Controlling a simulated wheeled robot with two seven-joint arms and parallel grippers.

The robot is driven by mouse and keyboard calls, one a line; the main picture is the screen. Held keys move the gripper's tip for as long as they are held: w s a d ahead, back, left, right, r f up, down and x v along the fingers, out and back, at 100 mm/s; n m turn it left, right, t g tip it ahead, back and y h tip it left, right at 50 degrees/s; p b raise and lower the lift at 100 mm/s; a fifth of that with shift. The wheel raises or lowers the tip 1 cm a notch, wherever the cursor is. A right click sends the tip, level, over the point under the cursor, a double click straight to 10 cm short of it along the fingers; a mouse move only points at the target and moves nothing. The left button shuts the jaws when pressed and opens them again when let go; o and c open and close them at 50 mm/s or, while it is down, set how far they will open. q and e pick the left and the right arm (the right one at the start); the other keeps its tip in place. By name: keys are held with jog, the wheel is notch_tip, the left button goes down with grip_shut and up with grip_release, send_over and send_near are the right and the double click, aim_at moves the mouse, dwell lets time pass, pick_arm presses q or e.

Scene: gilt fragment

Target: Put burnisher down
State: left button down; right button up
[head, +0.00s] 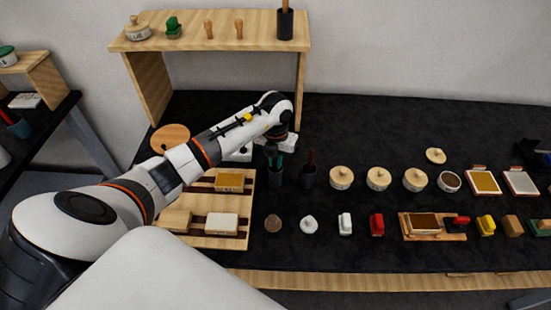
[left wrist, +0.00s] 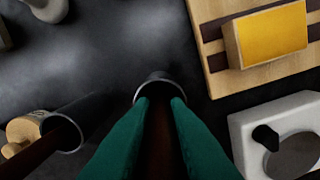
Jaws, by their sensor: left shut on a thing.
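My left gripper (head: 274,159) is over a dark cup (head: 276,180) on the black bench. In the left wrist view, its green fingers (left wrist: 160,102) are shut on a dark brown handle (left wrist: 158,150), which I take to be the burnisher. The same cup's rim (left wrist: 158,77) shows just beyond the fingertips. The fingers hide the burnisher's lower end, so I cannot tell how far it is inside the cup. My right gripper does not show clearly.
A second dark cup (head: 309,178) with a brown handle stands close to the right. A slatted wooden board (head: 246,208) with blocks lies to the left. Lidded jars (head: 341,178) stand in a row rightward. A wooden shelf (head: 215,45) stands behind.

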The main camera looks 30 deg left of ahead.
pick_arm(q)
jog(key=c, duration=1.8)
grip_release()
jog(key=shift+f, duration=0.2)
jog(key=shift+c, duration=0.2)
jog(key=o, duration=0.4)
jog(key=shift+o, duration=0.2)
jog(key=shift+r, duration=0.1)
jog(key=shift+r, duration=0.25)
notch_tip(320, 180, up, 11)
jog(key=b, duration=0.3)
jog(key=shift+r+b, duration=0.1)
jog(key=shift+b, duration=0.3)
jog(key=shift+r, duration=0.3)
